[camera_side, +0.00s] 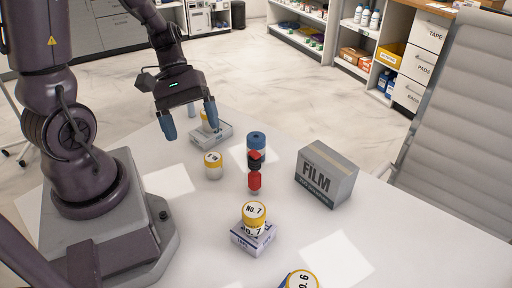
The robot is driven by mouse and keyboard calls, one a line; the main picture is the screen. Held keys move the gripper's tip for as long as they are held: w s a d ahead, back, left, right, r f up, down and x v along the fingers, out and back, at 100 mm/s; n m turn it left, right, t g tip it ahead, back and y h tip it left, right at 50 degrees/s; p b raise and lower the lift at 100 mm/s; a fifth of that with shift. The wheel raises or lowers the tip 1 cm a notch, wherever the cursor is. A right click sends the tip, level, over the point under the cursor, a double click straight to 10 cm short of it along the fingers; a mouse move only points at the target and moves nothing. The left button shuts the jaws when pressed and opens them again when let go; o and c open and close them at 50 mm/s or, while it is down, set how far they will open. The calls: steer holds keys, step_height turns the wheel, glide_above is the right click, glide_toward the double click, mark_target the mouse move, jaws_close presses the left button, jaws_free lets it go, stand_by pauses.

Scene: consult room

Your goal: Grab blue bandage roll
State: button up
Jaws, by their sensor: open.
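A short blue cylinder (257,140), which looks like the blue bandage roll, stands near the middle of the white table. A black and red item (254,180) is in front of it and hides its lower part; I cannot tell whether they touch. My gripper (190,121) hangs over the far left part of the table, with its two blue fingertips spread apart. It is left of the blue roll and apart from it. No held object shows between the fingers.
A FILM box (326,176) stands right. A "No. 7" jar (254,215) on a small box is in front. A chair (460,110) is at the right.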

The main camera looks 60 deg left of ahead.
mark_target(249, 138)
steer(key=w+a+f+n+t, duration=0.1)
steer(key=a+f+n+t, duration=0.1)
steer(key=n, duration=0.4)
steer(key=w+a+f+n+t, duration=0.2)
steer(key=f+n+t, duration=0.3)
steer(key=n, duration=0.1)
steer(key=w+a+f+n+t, duration=0.1)
steer(key=a+f+n+t, duration=0.2)
steer(key=n, duration=0.3)
steer(key=shift+w+f+t, duration=0.2)
steer(key=shift+f+t, duration=0.3)
steer(key=shift+f, duration=0.05)
steer(key=w+f+y, duration=0.1)
steer(key=w, duration=0.3)
steer(key=w+f+n+t+y, duration=0.1)
steer(key=w+f, duration=0.1)
steer(key=w, duration=0.3)
steer(key=w+f+n, duration=0.1)
steer(key=w, duration=0.3)
steer(key=shift+w+f+t+y, duration=0.25)
steer(key=shift+t+y, duration=0.05)
steer(key=shift+y, duration=0.1)
steer(key=shift+c, duration=0.4)
steer(key=c, duration=0.9)
